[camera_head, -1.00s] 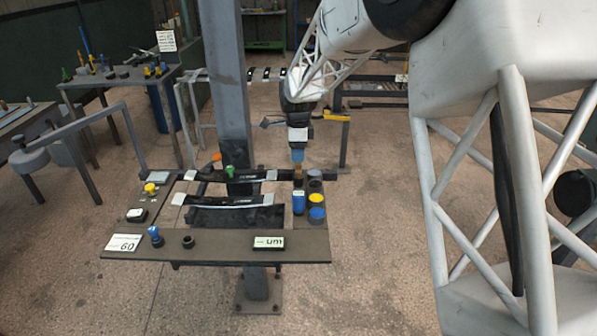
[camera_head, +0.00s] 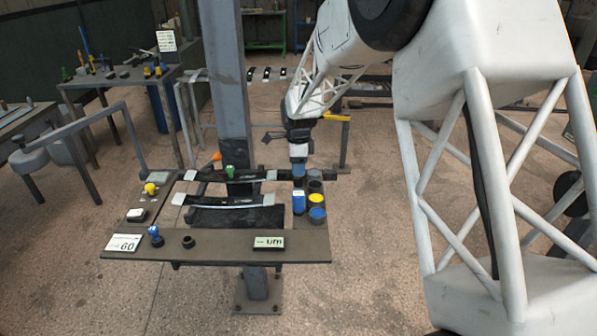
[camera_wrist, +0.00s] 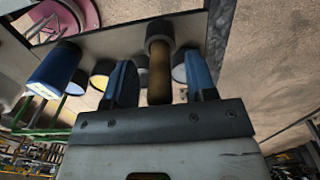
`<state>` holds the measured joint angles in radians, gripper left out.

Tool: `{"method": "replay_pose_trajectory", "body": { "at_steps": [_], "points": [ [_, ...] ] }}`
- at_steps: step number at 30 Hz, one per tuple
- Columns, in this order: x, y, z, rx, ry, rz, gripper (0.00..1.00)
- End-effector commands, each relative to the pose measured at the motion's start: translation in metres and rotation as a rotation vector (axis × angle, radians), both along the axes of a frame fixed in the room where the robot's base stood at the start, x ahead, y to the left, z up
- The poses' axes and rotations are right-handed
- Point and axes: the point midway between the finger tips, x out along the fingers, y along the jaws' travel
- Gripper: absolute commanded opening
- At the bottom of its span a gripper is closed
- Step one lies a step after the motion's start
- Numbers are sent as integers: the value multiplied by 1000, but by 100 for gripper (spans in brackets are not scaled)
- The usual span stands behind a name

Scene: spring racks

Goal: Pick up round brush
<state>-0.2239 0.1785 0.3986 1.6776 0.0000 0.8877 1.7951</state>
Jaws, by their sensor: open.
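A brown wooden handle, which seems to be the round brush (camera_wrist: 159,80), stands between my two blue fingers in the wrist view. Its far end meets a dark round collar (camera_wrist: 160,36); I cannot tell whether this is a holder or part of the brush. My gripper (camera_wrist: 161,84) is open, with a finger on each side of the handle and a visible gap on both sides. In the head view my gripper (camera_head: 299,168) points down at the back right of the workbench, and it hides the brush there.
A blue labelled container (camera_head: 298,203) stands close to my gripper. Round pots with yellow (camera_head: 317,198) and blue (camera_head: 318,213) tops stand beside it. Two dark curved strips lie across the workbench (camera_head: 215,246). A grey post (camera_head: 229,90) rises behind, left of my arm.

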Motion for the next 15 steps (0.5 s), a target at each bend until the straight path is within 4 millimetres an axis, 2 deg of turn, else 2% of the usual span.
{"method": "replay_pose_trajectory", "body": {
  "at_steps": [15],
  "points": [
    [0, 0, 0, 0, -1, 0, 52]
  ]
}}
